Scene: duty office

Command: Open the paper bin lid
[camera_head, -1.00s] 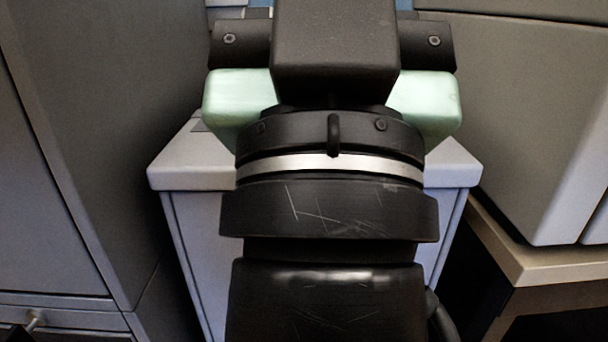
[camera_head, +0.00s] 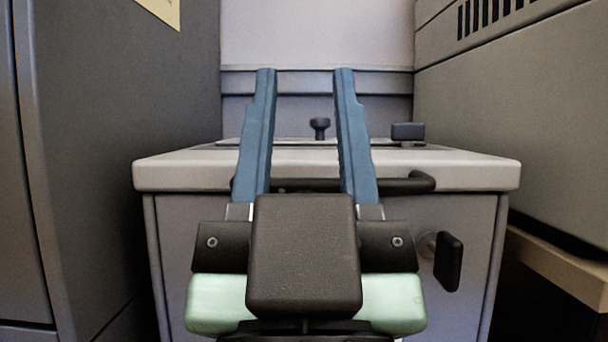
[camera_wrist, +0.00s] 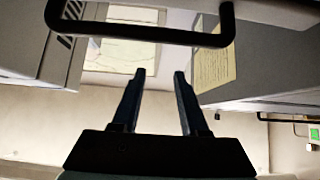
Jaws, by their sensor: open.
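The paper bin appears to be the grey cabinet-like box with a pale top (camera_head: 460,172) in the middle of the head view. A black bar handle (camera_head: 415,183) runs along its front upper edge. In the wrist view a black bar (camera_wrist: 140,34), seemingly this handle, crosses the top of the picture beyond my fingertips. My gripper (camera_head: 305,75) is open and empty, its two blue fingers pointing forward. In the head view the fingers overlap the handle, with part of the bar visible between them; I cannot tell the depth gap. The wrist view shows the fingers (camera_wrist: 160,74) apart with nothing between.
A small black knob (camera_head: 320,127) and a black block (camera_head: 408,132) are on the box's top. A black lever-like knob (camera_head: 448,261) sticks out from its front right. A tall dark cabinet (camera_head: 125,90) stands close at left, and a grey vented unit (camera_head: 500,95) at right.

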